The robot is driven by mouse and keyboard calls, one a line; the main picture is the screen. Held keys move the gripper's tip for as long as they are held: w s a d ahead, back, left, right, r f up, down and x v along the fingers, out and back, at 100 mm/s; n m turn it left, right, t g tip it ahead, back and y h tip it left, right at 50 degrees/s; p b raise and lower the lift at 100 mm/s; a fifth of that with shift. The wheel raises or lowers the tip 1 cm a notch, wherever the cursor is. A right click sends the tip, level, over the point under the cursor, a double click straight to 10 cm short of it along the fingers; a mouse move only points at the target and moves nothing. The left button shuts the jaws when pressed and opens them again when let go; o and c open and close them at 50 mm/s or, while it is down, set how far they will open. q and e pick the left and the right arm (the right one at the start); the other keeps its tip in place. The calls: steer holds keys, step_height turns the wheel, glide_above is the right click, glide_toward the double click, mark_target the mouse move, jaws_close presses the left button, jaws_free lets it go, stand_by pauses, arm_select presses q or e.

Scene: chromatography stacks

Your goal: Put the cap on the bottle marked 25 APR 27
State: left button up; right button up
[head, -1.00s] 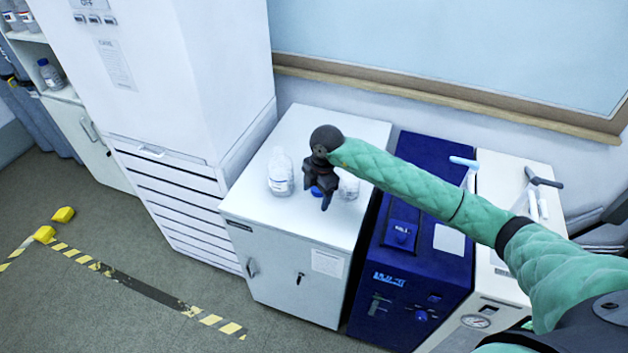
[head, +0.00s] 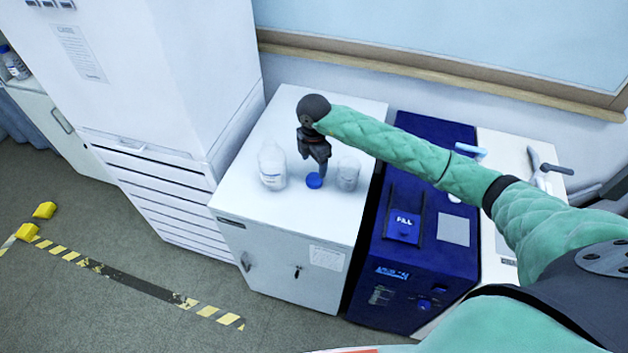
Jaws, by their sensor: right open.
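A blue cap (head: 314,181) lies on the white cabinet top between two clear bottles. The larger bottle (head: 272,168) stands upright to the left of the cap, with a label too small to read. A smaller clear bottle or jar (head: 348,174) stands upright to the right. I cannot tell which one bears 25 APR 27. My right gripper (head: 317,170) is open, pointing down just above or behind the cap, between the bottles. I cannot tell whether its fingers touch the cap. My left gripper is not in view.
The white cabinet (head: 285,255) has bare top around the bottles, mostly behind and in front. A blue machine (head: 415,285) and a white unit (head: 505,150) stand to its right. A tall white unit (head: 165,120) stands to its left.

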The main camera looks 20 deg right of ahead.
mark_target(315, 178)
steer(key=shift+s+f, duration=0.15)
steer(key=shift+f, duration=0.25)
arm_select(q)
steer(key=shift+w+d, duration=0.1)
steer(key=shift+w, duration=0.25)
arm_select(e)
steer(key=shift+f, duration=0.2)
steer(key=f, duration=0.1)
steer(key=f+b, duration=0.1)
steer(key=f, duration=0.2)
steer(key=shift+s+d+f+b, duration=0.1)
steer(key=shift+s+d+b, duration=0.05)
steer(key=shift+s+b, duration=0.15)
steer(key=shift+w+f, duration=0.1)
steer(key=shift+f, duration=0.25)
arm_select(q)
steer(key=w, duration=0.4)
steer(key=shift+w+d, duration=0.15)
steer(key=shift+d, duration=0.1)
